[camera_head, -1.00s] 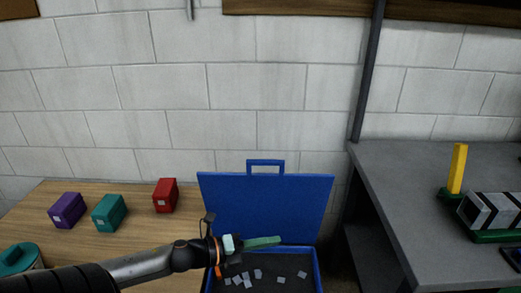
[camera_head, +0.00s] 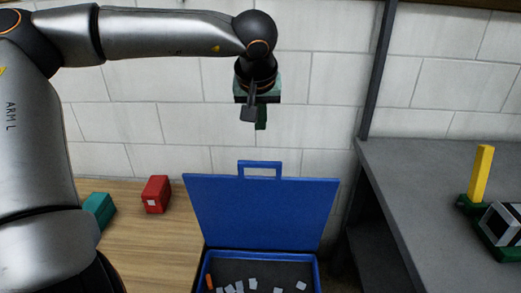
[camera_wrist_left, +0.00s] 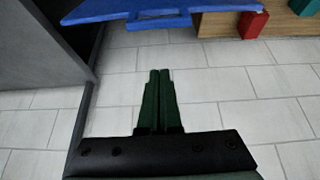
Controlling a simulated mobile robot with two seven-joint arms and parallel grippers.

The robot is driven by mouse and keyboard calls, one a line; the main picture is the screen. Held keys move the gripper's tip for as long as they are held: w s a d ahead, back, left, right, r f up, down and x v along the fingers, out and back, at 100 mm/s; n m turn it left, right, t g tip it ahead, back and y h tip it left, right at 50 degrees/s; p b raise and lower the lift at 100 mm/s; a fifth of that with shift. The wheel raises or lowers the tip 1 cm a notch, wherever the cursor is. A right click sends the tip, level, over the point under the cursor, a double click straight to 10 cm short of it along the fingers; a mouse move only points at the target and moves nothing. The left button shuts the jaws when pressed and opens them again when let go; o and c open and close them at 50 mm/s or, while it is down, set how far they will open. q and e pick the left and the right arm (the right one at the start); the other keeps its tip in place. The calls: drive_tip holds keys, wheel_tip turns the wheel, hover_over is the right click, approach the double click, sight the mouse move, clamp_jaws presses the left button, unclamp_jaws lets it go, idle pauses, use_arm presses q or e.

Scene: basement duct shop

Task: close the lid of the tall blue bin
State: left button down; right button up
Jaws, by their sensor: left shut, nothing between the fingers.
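The tall blue bin (camera_head: 317,270) stands between the wooden table and the grey bench, with small pale pieces and an orange item on its dark inside. Its blue lid (camera_head: 262,212) stands open, raised at the back, with a handle (camera_head: 260,164) on its top edge. My left gripper (camera_head: 261,125) is above and behind the lid handle, pointing down, apart from it. In the left wrist view the green fingers (camera_wrist_left: 160,75) are together and empty, and the lid edge with its handle (camera_wrist_left: 160,22) shows beyond them. My right gripper is not in view.
A wooden table (camera_head: 150,240) at left holds a red box (camera_head: 156,194) and a teal box (camera_head: 100,208). A grey bench (camera_head: 420,190) at right holds a yellow post (camera_head: 481,173) and a striped block (camera_head: 503,225). A block wall is behind.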

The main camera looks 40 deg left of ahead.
use_arm(q)
hover_over(260, 177)
drive_tip(key=f, duration=0.8)
drive_tip(key=shift+w+a+f+p, duration=0.2)
drive_tip(key=shift+w+f+p, duration=0.05)
drive_tip(key=shift+f+p, duration=0.15)
drive_tip(key=shift+s+d+f, duration=0.1)
drive_tip(key=shift+s+d, duration=0.05)
drive_tip(key=shift+s, duration=0.05)
